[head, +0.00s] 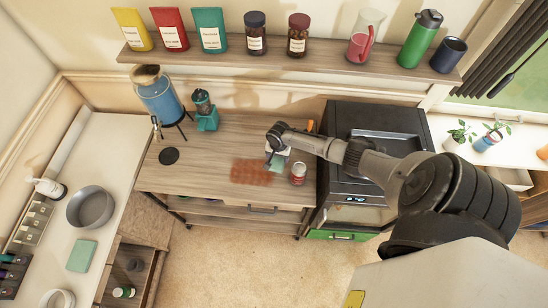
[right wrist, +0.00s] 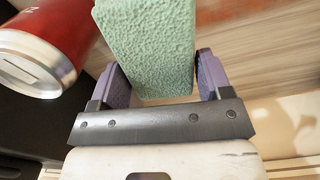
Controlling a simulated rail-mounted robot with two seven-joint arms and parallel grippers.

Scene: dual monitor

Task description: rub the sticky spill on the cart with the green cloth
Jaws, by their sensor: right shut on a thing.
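The sticky spill (head: 250,172) is a reddish-brown streaked patch on the wooden cart top (head: 205,180). My right gripper (head: 277,154) is over the cart at the spill's right end. It is shut on the pale green, rough-textured cloth (head: 279,163), a thick block between the purple fingers in the right wrist view (right wrist: 150,45). The cloth is just beside the spill's right edge; whether it touches the cart top I cannot tell. A reddish strip of the spill (right wrist: 245,8) shows at the top of the right wrist view. My left gripper is not in view.
A red can (head: 298,174) stands close right of the cloth, also near it in the right wrist view (right wrist: 45,45). A black coaster (head: 169,156), teal grinder (head: 206,112) and blue dispenser (head: 160,98) are further left. A black machine (head: 370,120) adjoins the cart's right side.

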